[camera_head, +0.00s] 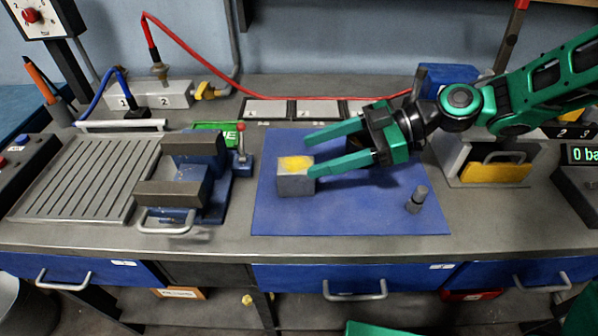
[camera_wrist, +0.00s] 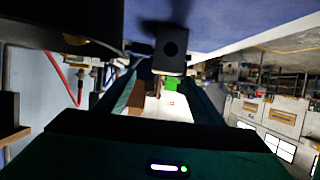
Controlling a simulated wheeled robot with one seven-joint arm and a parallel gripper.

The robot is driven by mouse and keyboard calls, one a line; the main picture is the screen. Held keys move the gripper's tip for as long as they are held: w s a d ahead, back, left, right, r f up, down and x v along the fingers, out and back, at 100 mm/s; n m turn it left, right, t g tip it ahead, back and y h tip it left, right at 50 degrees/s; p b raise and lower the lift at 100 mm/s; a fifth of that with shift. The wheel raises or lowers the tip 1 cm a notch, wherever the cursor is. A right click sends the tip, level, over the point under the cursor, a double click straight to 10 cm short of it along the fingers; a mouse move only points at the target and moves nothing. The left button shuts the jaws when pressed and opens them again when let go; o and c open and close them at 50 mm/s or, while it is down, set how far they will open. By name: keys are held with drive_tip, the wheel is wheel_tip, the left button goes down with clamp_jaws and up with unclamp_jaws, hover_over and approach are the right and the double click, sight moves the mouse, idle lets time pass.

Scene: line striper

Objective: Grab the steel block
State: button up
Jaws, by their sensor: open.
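The steel block (camera_head: 295,184), grey with a yellow patch on top, sits on the blue mat (camera_head: 350,222) near its left side. My gripper (camera_head: 310,155) comes in from the right with its two green fingers spread open and nothing between them. In the head view the near fingertip overlaps the block's upper right edge; whether it touches cannot be told. The far fingertip is behind the block and higher in the picture. In the wrist view the green fingers frame the middle, and I cannot clearly make out the steel block there.
A vise (camera_head: 190,172) with grey jaws and a small red-knobbed lever stands left of the mat. A small grey cylindrical piece (camera_head: 416,200) stands on the mat's right part. A slotted plate (camera_head: 78,180) lies far left. The mat's front part is clear.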

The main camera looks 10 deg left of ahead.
sight(305, 164)
drive_tip(key=shift+s+d+f+x, duration=0.1)
drive_tip(key=shift+f+x, duration=0.05)
drive_tip(key=shift+x, duration=0.85)
drive_tip(key=shift+s+d+f+x, duration=0.1)
drive_tip(key=shift+f+x, duration=0.05)
drive_tip(key=shift+x, duration=0.85)
drive_tip(key=shift+s+d+f+x, duration=0.1)
drive_tip(key=shift+s+f+x, duration=0.05)
drive_tip(key=shift+x, duration=0.85)
clamp_jaws()
drive_tip(key=shift+w+r, duration=0.1)
drive_tip(key=shift+r, duration=0.05)
